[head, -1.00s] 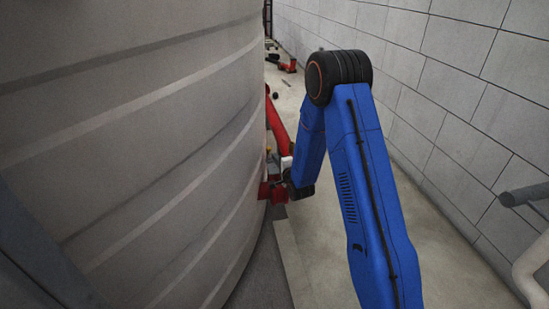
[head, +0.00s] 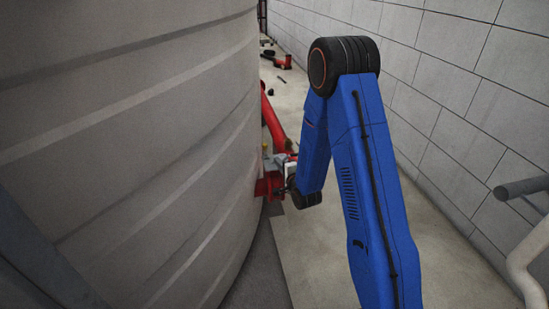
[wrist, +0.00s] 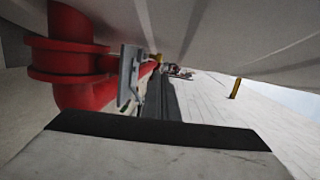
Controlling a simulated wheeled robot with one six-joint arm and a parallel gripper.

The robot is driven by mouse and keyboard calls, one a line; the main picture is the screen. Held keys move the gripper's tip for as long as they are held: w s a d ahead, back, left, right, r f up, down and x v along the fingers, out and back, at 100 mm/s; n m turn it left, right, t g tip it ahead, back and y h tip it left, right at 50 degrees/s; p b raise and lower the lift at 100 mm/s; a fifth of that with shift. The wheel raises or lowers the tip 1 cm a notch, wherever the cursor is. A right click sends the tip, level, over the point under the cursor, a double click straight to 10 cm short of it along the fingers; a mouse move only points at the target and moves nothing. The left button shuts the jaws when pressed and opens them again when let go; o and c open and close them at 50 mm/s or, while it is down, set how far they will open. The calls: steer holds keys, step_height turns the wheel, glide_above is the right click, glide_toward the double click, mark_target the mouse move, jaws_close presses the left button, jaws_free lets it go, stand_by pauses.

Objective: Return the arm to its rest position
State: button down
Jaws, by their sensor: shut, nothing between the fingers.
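My blue arm (head: 360,170) is folded in a tall peak, with its black elbow high in the head view. Its forearm comes down to a black wrist joint (head: 305,198) close to the tank's side. My gripper is small and partly hidden there, beside a red pipe fitting (head: 270,186). In the wrist view my gripper (wrist: 160,97) shows as dark fingers together beyond a pale body with a black edge. It appears shut and empty. The red flanged pipe (wrist: 70,60) is close at the left. I cannot tell whether the gripper touches it.
A large grey ribbed tank (head: 120,140) fills the left. A block wall (head: 470,90) runs along the right, with a grey pipe end (head: 520,188) near it. The floor (head: 425,200) between is mostly clear. Red parts (head: 283,61) lie far back.

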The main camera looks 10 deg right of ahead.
steer(key=shift+r, duration=0.15)
steer(key=s+d+r+n+g+h, duration=0.1)
steer(key=s+d+r+n+g, duration=0.2)
steer(key=s+r, duration=0.55)
steer(key=s+d+r+n+g+h, duration=0.1)
steer(key=s+d+r+n+g, duration=0.15)
steer(key=s+r+n, duration=0.4)
steer(key=s+r+n+g, duration=0.2)
steer(key=s+r, duration=0.1)
steer(key=s, duration=0.8)
steer(key=s+r+n+g, duration=0.2)
steer(key=s, duration=1)
steer(key=s+r+n+g, duration=0.2)
steer(key=s+r, duration=0.1)
steer(key=s, duration=0.8)
steer(key=shift+s+d+r+n+h, duration=0.3)
steer(key=shift+s+d+n, duration=0.05)
steer(key=shift+s+d, duration=0.1)
steer(key=shift+a, duration=0.1)
